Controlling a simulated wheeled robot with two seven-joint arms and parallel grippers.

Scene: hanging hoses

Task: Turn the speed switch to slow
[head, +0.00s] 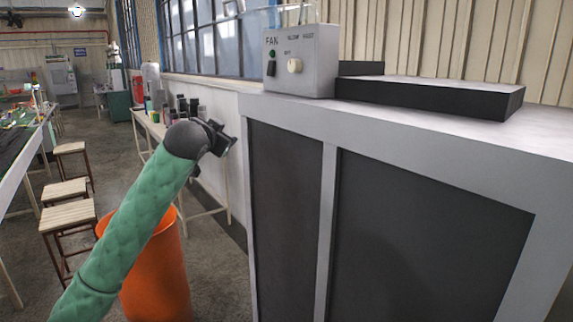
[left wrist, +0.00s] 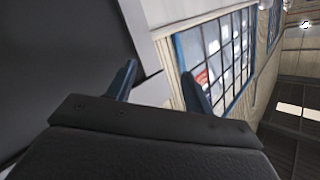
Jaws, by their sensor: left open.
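A grey control box (head: 302,62) labelled FAN stands on the left end of a grey cabinet top. On its front are a round cream knob (head: 294,66), a dark rocker switch (head: 271,69) and a small green light (head: 273,54). The lettering by the knob is too small to read surely. My left gripper (head: 226,140) is left of and below the box, in front of the cabinet's left edge, apart from both. In the left wrist view its two fingers (left wrist: 158,85) are spread with nothing between them. My right gripper is not in view.
The grey cabinet (head: 292,155) with dark panels fills the right side. A black slab (head: 430,96) lies on its top, right of the box. An orange bin (head: 160,275), wooden stools (head: 68,215) and a side table (head: 152,125) stand at the left.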

